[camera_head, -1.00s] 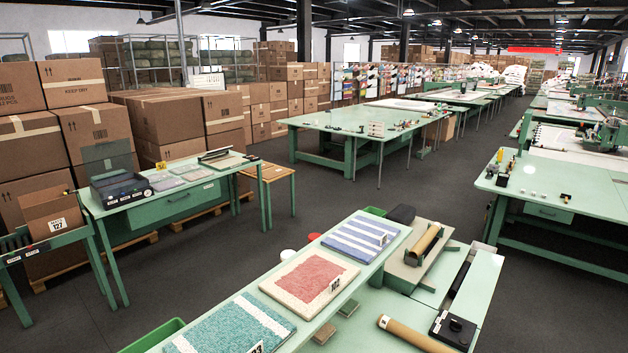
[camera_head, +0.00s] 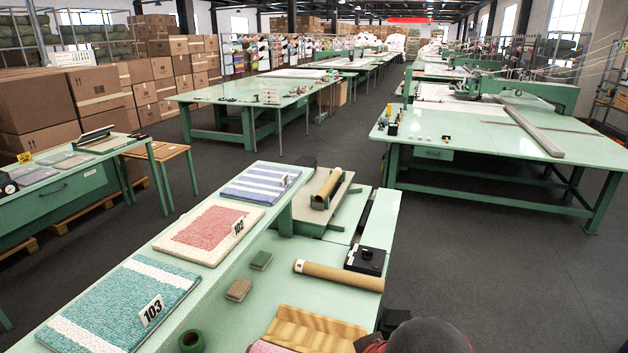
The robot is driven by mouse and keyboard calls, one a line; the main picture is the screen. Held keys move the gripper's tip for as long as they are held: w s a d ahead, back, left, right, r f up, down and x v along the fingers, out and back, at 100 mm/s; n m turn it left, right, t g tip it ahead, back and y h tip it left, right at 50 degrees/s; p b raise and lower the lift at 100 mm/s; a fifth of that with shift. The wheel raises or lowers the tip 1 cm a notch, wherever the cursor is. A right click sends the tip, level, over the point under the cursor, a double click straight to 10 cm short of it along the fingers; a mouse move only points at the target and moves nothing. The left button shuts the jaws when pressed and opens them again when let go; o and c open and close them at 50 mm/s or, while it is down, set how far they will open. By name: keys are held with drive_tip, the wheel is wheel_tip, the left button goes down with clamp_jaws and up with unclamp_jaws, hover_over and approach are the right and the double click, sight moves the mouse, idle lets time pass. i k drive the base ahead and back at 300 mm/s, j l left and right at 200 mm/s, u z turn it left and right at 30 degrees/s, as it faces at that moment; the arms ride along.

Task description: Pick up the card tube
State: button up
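A brown card tube (camera_head: 340,275) lies on the pale green worktop (camera_head: 262,303) in the front middle. It runs left to right, with a small dark mark near its left end. A second, shorter tan roll (camera_head: 328,185) rests in a dark holder on a grey-beige board farther back. I cannot tell whether it is also card. My gripper is not in view, and nothing is seen holding either one.
A black box with a knob (camera_head: 366,260) stands just behind the tube's right end. A wavy wooden piece (camera_head: 312,330) lies in front. Two small blocks (camera_head: 239,290) (camera_head: 261,260) lie left. Tufted samples (camera_head: 210,232) line the raised shelf. Dark floor (camera_head: 480,270) is clear at right.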

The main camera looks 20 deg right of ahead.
sight(321, 196)
drive_tip(key=i+l+z, duration=0.15)
drive_tip(key=i+l, duration=0.3)
drive_tip(key=i+l+z, duration=0.15)
drive_tip(key=i+l, duration=0.3)
drive_tip(key=l, duration=0.2)
drive_tip(key=i+l+z, duration=0.2)
drive_tip(key=i+l, duration=0.25)
drive_tip(key=i+l+z, duration=0.15)
drive_tip(key=i+l, duration=0.2)
drive_tip(key=i, duration=0.2)
drive_tip(key=i+l+z, duration=0.15)
drive_tip(key=i+l, duration=0.2)
drive_tip(key=i, duration=0.2)
